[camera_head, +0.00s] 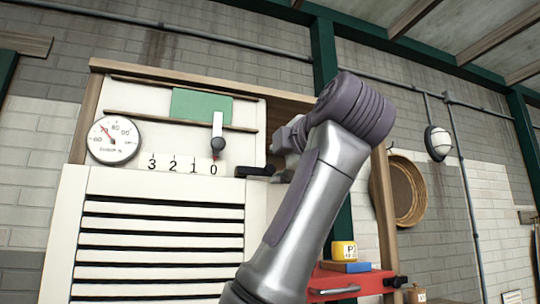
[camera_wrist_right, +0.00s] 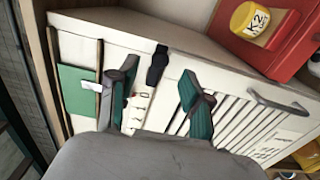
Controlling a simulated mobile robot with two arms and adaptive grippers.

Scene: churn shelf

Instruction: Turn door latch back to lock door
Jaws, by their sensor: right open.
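A black door latch (camera_head: 255,171) sits at the right edge of the white cabinet front (camera_head: 250,205), above the slatted panel. It points sideways in the head view. In the right wrist view a black latch-like piece (camera_wrist_right: 157,65) lies on the white surface, just beyond the gap between my fingers. My right gripper (camera_wrist_right: 160,88) is open and empty, with its teal-padded fingers spread apart. In the head view my right gripper (camera_head: 284,142) is partly hidden behind my arm, close to the latch. Contact with the latch cannot be told. My left gripper is out of view.
A lever (camera_head: 218,132) hangs over a number scale (camera_head: 181,165), below a green panel (camera_head: 200,105). A round gauge (camera_head: 114,140) is at the left. A red box (camera_head: 345,283) with a yellow container (camera_head: 344,250) stands at the lower right. A basket (camera_head: 405,190) hangs behind.

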